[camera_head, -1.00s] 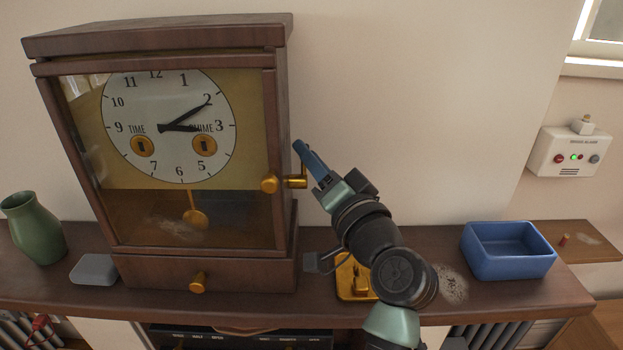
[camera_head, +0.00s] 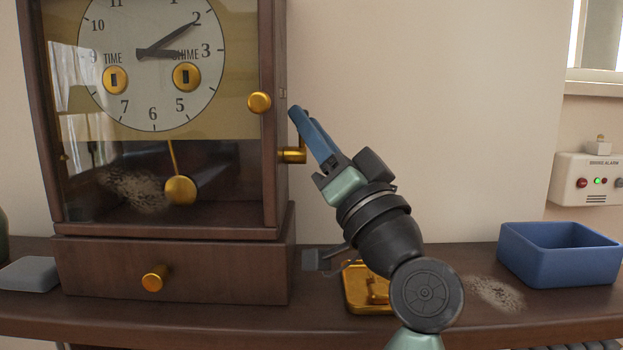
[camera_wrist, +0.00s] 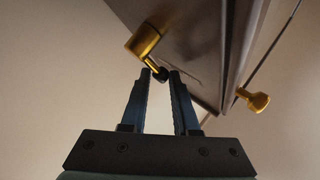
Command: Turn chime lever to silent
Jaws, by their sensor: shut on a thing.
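The chime lever (camera_head: 291,156) is a brass hub with a thin arm on the right side of the dark wooden clock (camera_head: 170,268). In the wrist view the lever (camera_wrist: 143,40) ends in a small dark tip between my fingertips. My gripper (camera_head: 294,112), with blue fingers, is at the clock's right side, fingertips above the hub. In the wrist view my gripper (camera_wrist: 163,76) is shut on the lever's tip. The fingers partly hide the lever arm in the head view. Any marking for silent is too small to read.
The clock's glass door has a brass knob (camera_head: 259,102). A brass object (camera_head: 366,287) stands on the shelf below my arm, partly hidden by it. A blue open box (camera_head: 560,268) is at the right, and a grey block (camera_head: 30,274) at the left.

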